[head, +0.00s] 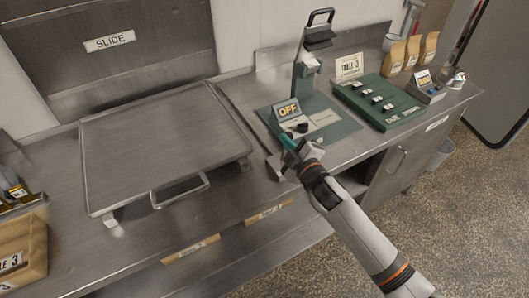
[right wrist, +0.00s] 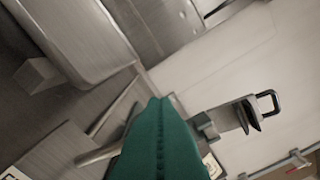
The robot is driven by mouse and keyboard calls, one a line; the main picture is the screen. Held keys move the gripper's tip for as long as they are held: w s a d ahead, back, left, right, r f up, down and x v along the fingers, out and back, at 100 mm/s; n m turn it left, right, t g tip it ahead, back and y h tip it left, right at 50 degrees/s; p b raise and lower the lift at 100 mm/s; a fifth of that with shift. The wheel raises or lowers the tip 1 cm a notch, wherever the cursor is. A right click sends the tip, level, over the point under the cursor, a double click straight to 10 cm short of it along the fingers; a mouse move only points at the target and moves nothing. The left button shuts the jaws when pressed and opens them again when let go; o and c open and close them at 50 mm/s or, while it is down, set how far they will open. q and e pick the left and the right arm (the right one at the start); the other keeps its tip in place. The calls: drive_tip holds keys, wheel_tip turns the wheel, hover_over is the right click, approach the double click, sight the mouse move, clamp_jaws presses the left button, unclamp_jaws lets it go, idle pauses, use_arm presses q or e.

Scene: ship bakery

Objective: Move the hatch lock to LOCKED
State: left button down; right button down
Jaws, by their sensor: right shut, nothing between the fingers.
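A steel hatch panel (head: 110,75) marked SLIDE stands at the back left in the head view. I cannot make out a hatch lock or a LOCKED mark. My right gripper (head: 287,143) is shut and empty at the front of the green station with the OFF sign (head: 287,111), near its dark knob (head: 301,127). I cannot tell whether it touches anything. In the right wrist view, its teal fingers (right wrist: 160,135) are together. A pale rod (right wrist: 97,156) shows to their left, partly hidden by them. I do not see my left gripper.
A raised steel plate with a front handle (head: 181,190) fills the counter's middle left. A green upright with a black handle (head: 320,17) rises behind my right gripper. A green board (head: 393,114) with several small pieces and paper bags (head: 396,56) stand to the right.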

drive_tip(key=shift+w+d+m+p, duration=0.2)
drive_tip(key=shift+w+d+m, duration=0.1)
drive_tip(key=shift+d+m, duration=0.25)
drive_tip(key=shift+w+d+m+p, duration=0.15)
drive_tip(key=shift+w+d+m, duration=0.1)
drive_tip(key=shift+d+m, duration=0.25)
use_arm(q)
drive_tip(key=shift+r, duration=0.7)
use_arm(e)
drive_tip(key=shift+w+d+f, duration=0.2)
drive_tip(key=shift+w+d, duration=0.2)
drive_tip(key=shift+d, duration=0.2)
use_arm(q)
drive_tip(key=shift+r, duration=0.1)
